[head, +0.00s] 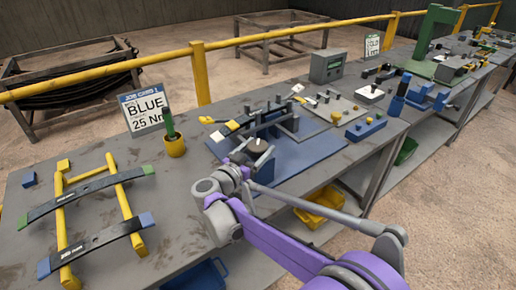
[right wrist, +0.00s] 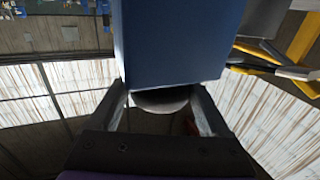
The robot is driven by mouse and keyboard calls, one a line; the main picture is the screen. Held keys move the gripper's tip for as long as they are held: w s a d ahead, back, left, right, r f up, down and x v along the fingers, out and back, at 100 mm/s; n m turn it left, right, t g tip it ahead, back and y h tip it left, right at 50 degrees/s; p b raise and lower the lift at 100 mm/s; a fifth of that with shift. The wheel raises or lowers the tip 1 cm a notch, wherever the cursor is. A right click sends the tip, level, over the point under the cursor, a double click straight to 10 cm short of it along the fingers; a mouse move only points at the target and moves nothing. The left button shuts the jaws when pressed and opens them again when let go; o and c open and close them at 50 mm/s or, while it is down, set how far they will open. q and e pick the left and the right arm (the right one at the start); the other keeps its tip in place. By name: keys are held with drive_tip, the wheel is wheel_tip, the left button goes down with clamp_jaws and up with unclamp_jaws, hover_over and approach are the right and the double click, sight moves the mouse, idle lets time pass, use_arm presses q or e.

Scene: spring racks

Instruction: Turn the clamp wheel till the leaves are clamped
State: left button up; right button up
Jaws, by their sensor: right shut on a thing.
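The clamp wheel (head: 258,146) is a grey disc at the front of the blue clamp fixture (head: 292,153) on the bench. My right gripper (head: 256,163) reaches it from the front and is shut on it. In the right wrist view the grey rounded wheel (right wrist: 163,100) sits between the two fingers (right wrist: 160,112), below a large blue block (right wrist: 180,40) that hides part of it. A dark leaf with a yellow end (head: 224,131) lies at the fixture's left. My wrist and the fixture's posts hide where the leaves meet the clamp. My left gripper is not in view.
Two curved dark leaves (head: 95,239) with green and blue ends rest on a yellow rack (head: 125,200) at left. A card reading BLUE 25 Nm (head: 146,108) stands behind a yellow cup (head: 174,146) with a green-handled tool. More fixtures stand to the right.

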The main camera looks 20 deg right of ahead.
idle(0.5)
drive_tip(key=o, duration=1.2)
drive_tip(key=v, duration=1.1)
drive_tip(key=shift+w, duration=0.15)
